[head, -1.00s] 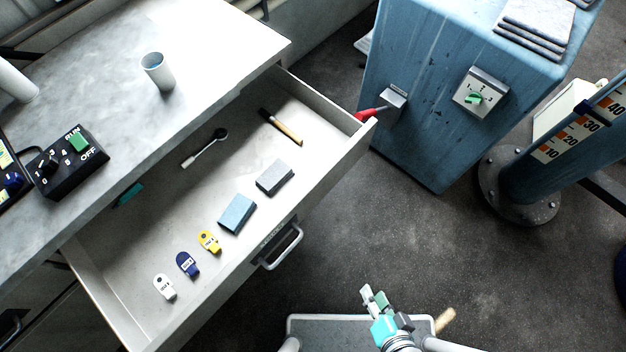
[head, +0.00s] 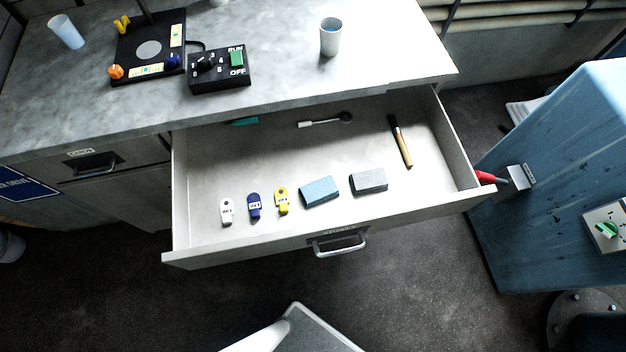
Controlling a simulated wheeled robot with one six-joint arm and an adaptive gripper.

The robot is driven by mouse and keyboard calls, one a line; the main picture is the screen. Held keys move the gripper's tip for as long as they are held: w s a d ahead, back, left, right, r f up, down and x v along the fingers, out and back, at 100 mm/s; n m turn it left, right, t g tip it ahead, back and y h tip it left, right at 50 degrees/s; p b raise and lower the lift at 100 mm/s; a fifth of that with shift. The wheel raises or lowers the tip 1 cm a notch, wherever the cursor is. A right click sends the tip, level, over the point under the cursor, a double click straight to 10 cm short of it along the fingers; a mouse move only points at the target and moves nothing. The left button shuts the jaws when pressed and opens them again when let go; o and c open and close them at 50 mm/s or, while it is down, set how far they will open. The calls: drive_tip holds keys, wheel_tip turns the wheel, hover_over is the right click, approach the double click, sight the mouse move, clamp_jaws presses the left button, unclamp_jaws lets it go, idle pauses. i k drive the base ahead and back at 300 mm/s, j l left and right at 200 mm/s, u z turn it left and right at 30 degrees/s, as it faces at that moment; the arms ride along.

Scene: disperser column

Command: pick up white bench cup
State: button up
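A white cup (head: 330,37) stands upright on the grey bench top, near its right part and behind the open drawer. A second pale, translucent bluish-white cup (head: 66,32) stands at the far left of the bench, slightly tilted in the picture by the view. My gripper is not in view now, so its state does not show.
The open drawer (head: 340,240) juts out in front of the bench (head: 290,85), holding tags, blocks, a spoon and a brush. A black control box (head: 220,70) and a black stand (head: 148,70) sit left of the white cup. A blue cabinet (head: 560,190) stands right.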

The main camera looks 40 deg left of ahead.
sight(331, 29)
drive_tip(key=u, duration=0.95)
